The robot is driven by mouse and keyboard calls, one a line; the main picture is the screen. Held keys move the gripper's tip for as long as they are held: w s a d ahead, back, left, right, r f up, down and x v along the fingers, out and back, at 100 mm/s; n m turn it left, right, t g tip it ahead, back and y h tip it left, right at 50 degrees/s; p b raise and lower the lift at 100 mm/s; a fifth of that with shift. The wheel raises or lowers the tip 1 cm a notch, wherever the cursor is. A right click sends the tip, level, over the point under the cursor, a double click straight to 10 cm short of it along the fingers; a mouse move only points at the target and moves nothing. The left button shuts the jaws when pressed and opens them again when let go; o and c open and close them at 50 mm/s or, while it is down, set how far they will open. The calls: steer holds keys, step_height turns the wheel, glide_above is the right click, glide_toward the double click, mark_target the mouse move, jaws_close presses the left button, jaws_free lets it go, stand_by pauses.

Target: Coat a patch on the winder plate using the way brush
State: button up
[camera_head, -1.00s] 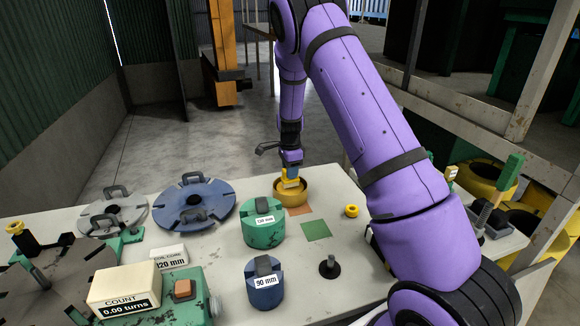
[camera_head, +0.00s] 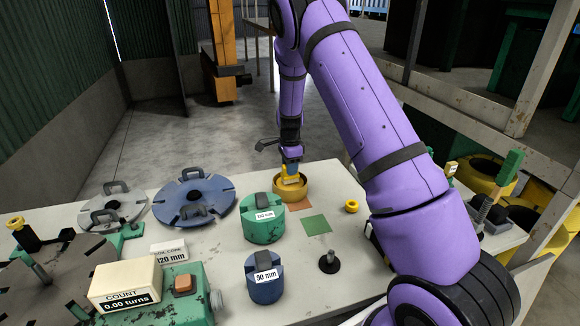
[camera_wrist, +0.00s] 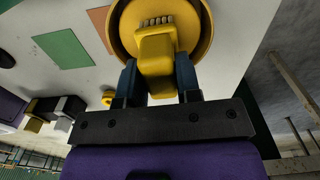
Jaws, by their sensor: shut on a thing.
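The way brush (camera_head: 290,178) is yellow and is held in my gripper (camera_head: 291,168) at the yellow round dish (camera_head: 304,192) on the back edge of the table. In the wrist view my gripper (camera_wrist: 157,72) has its two blue fingers shut on either side of the brush's yellow handle (camera_wrist: 156,52). The pale bristles (camera_wrist: 157,20) show inside the outline of the dish (camera_wrist: 205,35); I cannot tell whether they touch its inside. The winder plate (camera_head: 75,266), a dark grey slotted disc, lies at the left front, well away from my gripper.
A green square (camera_head: 316,225) and an orange square (camera_head: 299,205) lie flat near the dish. Green (camera_head: 263,225) and blue (camera_head: 264,285) cores, a black peg (camera_head: 329,262) and a blue slotted disc (camera_head: 222,203) stand between. A count box (camera_head: 125,282) sits beside the winder plate.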

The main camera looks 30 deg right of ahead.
steer(key=shift+f, duration=0.5)
stand_by(1.2)
steer(key=shift+r, duration=0.1)
steer(key=shift+r, duration=3.45)
